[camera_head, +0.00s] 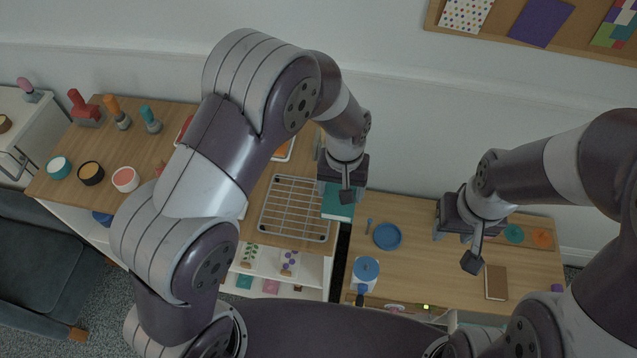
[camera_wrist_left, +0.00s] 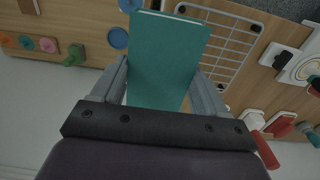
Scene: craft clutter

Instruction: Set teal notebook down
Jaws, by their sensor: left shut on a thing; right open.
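The teal notebook (camera_head: 338,207) is held by my left gripper (camera_head: 340,192), above the seam between the two wooden tabletops and right of a wire rack. In the left wrist view the notebook (camera_wrist_left: 165,60) stands out between the two fingers of the left gripper (camera_wrist_left: 160,95), which are shut on it. I cannot tell its exact height above the surface. My right gripper (camera_head: 455,232) is open and empty over the right table (camera_head: 410,270), near the brown notebook.
The wire rack (camera_head: 297,208) lies on the left table (camera_head: 145,150). On the right table are a blue plate (camera_head: 387,237), a blue-topped container (camera_head: 366,268) and a brown notebook (camera_head: 496,282). Bare wood shows between the plate and the brown notebook. Several stamps and paint pots stand at far left.

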